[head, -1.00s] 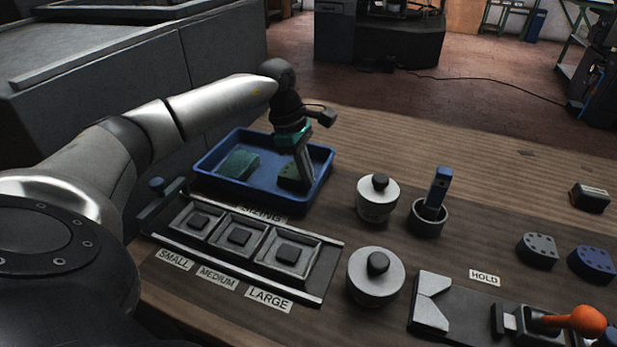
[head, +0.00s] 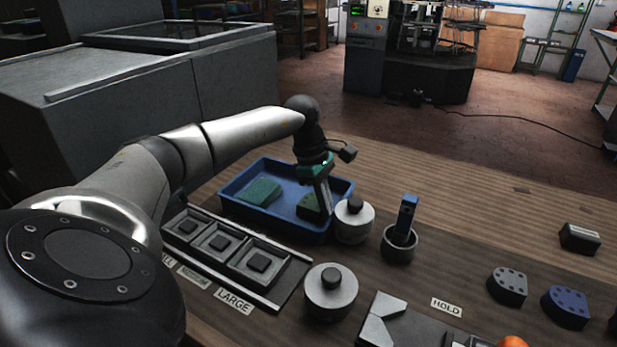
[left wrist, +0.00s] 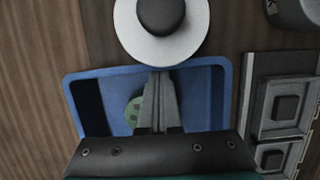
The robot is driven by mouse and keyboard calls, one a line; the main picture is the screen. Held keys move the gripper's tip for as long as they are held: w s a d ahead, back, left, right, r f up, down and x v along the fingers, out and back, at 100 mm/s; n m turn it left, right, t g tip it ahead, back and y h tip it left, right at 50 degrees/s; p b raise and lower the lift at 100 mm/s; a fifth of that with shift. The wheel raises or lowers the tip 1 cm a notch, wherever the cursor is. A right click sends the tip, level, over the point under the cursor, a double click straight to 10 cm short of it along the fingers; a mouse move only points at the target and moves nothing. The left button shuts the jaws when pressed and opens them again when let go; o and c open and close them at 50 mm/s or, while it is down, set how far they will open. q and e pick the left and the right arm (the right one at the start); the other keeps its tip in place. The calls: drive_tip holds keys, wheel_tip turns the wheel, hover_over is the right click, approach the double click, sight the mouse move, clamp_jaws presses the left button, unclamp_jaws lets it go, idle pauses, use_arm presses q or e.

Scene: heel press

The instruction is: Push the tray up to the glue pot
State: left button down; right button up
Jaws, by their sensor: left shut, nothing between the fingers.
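The blue tray (head: 245,217) lies on the bench with green pads (head: 259,192) in it. Its right end is at a white lidded pot (head: 354,222) with a dark knob; in the left wrist view the tray's rim (left wrist: 100,73) meets the pot (left wrist: 190,45), seemingly touching. A second, similar pot (head: 330,292) stands nearer; no label shows which is the glue pot. My left gripper (head: 324,208) is shut and empty, reaching down inside the tray at its pot end; its fingers also show in the left wrist view (left wrist: 160,78). My right gripper is not in view.
A grey cup (head: 399,245) with a blue-handled tool stands right of the pot. The sizing rack (head: 222,243) lies in front of the tray. Dark and blue blocks (head: 566,307) are at the right. Bare wood (head: 450,190) lies behind the cup.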

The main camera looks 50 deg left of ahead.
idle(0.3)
use_arm(q)
drive_tip(key=shift+a+r, duration=0.15)
drive_tip(key=shift+r, duration=0.1)
drive_tip(key=p+v, duration=0.3)
drive_tip(key=v, duration=0.8)
drive_tip(key=shift+r, duration=0.25)
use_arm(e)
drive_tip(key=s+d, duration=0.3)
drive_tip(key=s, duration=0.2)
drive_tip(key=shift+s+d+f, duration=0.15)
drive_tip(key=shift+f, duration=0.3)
use_arm(q)
drive_tip(key=shift+s, duration=0.15)
